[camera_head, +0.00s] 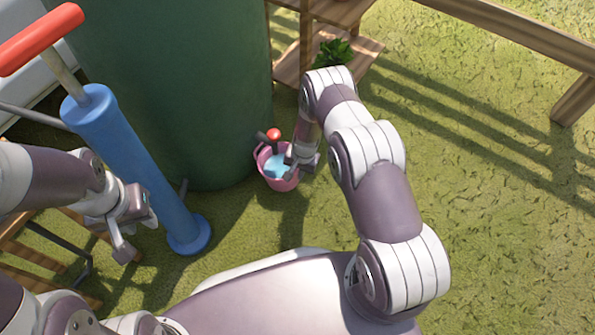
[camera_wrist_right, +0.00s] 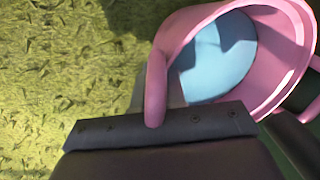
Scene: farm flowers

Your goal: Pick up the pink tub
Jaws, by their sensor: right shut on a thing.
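The pink tub (camera_head: 280,183) is at the foot of the large green barrel, with light blue contents (camera_head: 275,166) inside. In the right wrist view the tub (camera_wrist_right: 283,95) fills the upper right, and its pink handle (camera_wrist_right: 156,88) runs down to my gripper's dark finger edge. My right gripper (camera_head: 301,160) is at the tub's right side, shut on the handle. Part of the tub's right rim is hidden behind this gripper. My left gripper (camera_head: 132,222) is open and empty at the left, well away from the tub.
The green barrel (camera_head: 180,85) stands behind the tub, with a red-knobbed tap (camera_head: 273,134) over it. A blue pump (camera_head: 135,160) with a red handle (camera_head: 40,38) stands near my left arm. A wooden shelf (camera_head: 290,65) is at the back. Grass to the right is clear.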

